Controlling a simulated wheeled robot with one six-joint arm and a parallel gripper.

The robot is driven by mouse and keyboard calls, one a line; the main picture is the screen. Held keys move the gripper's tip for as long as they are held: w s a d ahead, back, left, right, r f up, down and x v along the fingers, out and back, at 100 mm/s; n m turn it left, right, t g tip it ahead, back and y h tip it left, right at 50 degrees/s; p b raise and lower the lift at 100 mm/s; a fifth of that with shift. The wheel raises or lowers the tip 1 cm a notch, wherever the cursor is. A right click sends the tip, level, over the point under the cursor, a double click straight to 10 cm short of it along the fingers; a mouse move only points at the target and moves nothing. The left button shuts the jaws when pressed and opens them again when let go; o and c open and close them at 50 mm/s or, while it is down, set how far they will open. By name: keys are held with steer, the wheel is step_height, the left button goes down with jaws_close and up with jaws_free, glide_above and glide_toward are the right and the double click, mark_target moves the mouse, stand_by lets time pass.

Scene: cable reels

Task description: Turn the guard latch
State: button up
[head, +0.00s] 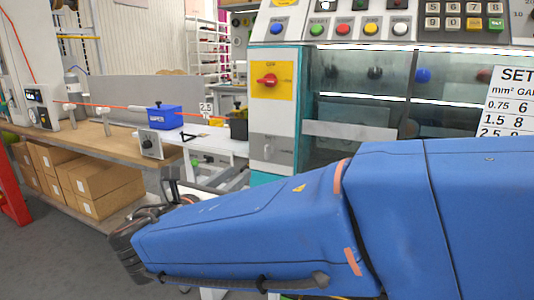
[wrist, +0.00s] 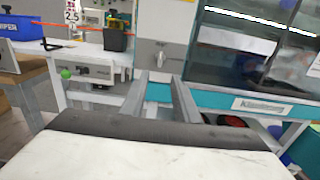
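The guard latch looks to be the small grey handle (head: 269,147) on a grey plate, low on the white column left of the glass guard (head: 365,85). In the wrist view the latch (wrist: 161,56) is ahead of my gripper (wrist: 158,80), just beyond the fingertips in the picture. The two grey fingers are apart with nothing between them, and they do not appear to touch the latch. In the head view my blue arm crosses the lower foreground and the fingers are hard to make out.
A red rotary switch (head: 267,81) on a yellow plate is above the latch. Push buttons (head: 344,30) line the panel above the glass. A blue box (head: 164,117) and an orange cable are on the left bench (head: 100,140). A green knob (wrist: 65,74) shows left of the fingers.

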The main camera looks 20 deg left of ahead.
mark_target(265, 152)
steer(key=w, duration=0.5)
steer(key=w+d, duration=0.1)
steer(key=w, duration=1)
steer(key=shift+w+d, duration=0.2)
steer(key=shift+w, duration=0.15)
jaws_close()
